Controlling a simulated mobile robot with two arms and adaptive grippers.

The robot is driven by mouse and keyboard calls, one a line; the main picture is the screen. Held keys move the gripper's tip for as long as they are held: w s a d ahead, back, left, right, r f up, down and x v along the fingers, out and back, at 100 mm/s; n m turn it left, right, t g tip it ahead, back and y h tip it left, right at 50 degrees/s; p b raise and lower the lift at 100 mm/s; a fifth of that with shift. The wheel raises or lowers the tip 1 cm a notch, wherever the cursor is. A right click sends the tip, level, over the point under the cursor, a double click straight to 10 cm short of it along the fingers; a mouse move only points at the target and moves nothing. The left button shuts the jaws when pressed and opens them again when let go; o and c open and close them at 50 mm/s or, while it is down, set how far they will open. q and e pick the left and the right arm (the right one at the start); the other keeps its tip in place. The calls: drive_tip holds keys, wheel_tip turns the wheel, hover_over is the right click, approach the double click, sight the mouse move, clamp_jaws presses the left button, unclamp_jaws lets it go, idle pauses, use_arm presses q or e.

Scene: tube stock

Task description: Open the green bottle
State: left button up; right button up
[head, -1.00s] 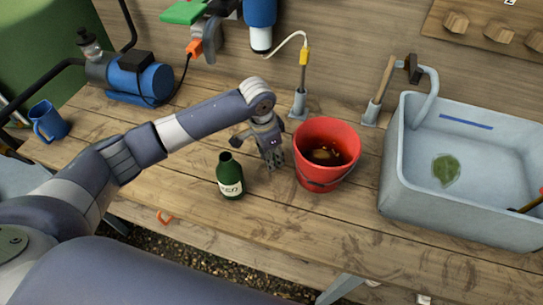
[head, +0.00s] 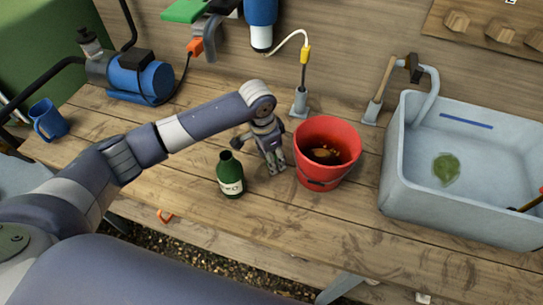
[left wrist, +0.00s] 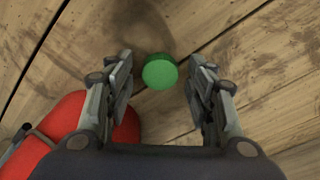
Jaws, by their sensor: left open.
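The green bottle (head: 231,178) with a pale label stands upright on the workbench, left of my left gripper. Its narrow neck looks uncapped. My left gripper (head: 274,169) points down at the bench between the bottle and the red bucket. In the left wrist view its fingers (left wrist: 160,86) are open, one on each side of a round green cap (left wrist: 160,71). The cap appears to lie on the boards, apart from the bottle; it is hidden in the head view. My right gripper is not in view.
The red bucket (head: 322,178) stands close to the right of my left gripper. A grey sink (head: 395,190) is farther right. A blue mug (head: 48,121) and a blue pump (head: 143,80) are at the left. The bench in front of the bottle is clear.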

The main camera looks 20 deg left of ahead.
use_arm(q)
wheel_tip(320, 180, up, 12)
drive_tip(key=s+a, duration=0.1)
drive_tip(key=shift+s, duration=0.15)
